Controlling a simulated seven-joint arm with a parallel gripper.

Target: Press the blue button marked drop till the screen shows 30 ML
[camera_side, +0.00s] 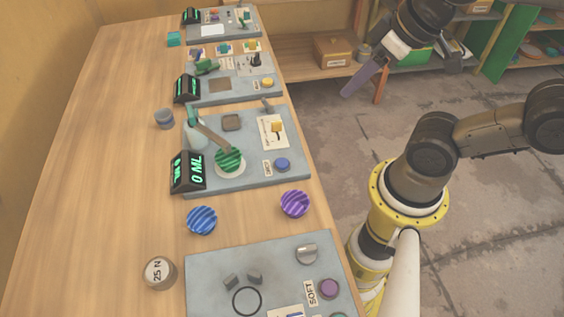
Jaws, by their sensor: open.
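The blue button (282,164) is on the near right part of a grey plate (255,182), beside a small white label (268,168) whose text is hard to read. The black screen (188,172) at the plate's left edge shows 0 ML in green.
Blue (202,221) and purple (295,204) striped balls lie on the table. A nearer plate (215,270) has a knob and purple button. A 25 N weight (160,272) stands left. The table's left side is mostly clear.

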